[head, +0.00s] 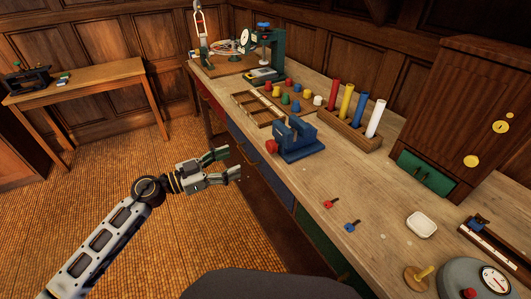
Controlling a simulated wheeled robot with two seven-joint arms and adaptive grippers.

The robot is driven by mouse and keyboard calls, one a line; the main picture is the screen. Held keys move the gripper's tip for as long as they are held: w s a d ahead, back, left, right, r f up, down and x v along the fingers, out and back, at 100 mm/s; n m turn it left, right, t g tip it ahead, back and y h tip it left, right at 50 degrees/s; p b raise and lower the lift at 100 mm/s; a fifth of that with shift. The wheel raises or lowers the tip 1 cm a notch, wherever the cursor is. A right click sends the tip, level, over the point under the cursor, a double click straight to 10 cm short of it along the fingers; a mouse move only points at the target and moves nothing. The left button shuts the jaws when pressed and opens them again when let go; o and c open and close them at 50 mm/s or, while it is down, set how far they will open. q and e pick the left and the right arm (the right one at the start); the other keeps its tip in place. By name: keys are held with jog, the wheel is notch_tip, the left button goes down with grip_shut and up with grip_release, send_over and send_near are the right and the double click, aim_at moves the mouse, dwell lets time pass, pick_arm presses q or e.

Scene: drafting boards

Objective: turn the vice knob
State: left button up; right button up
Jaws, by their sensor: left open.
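The blue vice (296,143) stands on the workbench near its front edge, at the middle of the head view. A small red part (271,146), which looks like its knob, shows on the vice's left side, facing the bench's front edge. My left gripper (232,163) is open and empty, with its two fingers apart and pointing right. It is in front of the bench, to the left of the vice and apart from it. My right gripper is not in view.
The workbench (376,182) holds a wooden rack (346,138) with coloured rods, colored pegs, red and blue keys, a white dish (421,224) and a gauge (478,280). A wooden cabinet (465,110) stands at right. Bench top around the keys is mostly clear.

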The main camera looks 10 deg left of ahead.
pick_arm(q)
jog(key=shift+w+a, duration=0.1)
dwell(0.4)
send_near(268, 147)
jog(key=shift+x, duration=3.45)
jog(key=shift+b+x, duration=0.35)
jog(key=shift+x, duration=0.4)
jog(key=shift+w+d+f, duration=0.1)
jog(key=shift+w+d, duration=0.3)
jog(key=shift+d, duration=0.15)
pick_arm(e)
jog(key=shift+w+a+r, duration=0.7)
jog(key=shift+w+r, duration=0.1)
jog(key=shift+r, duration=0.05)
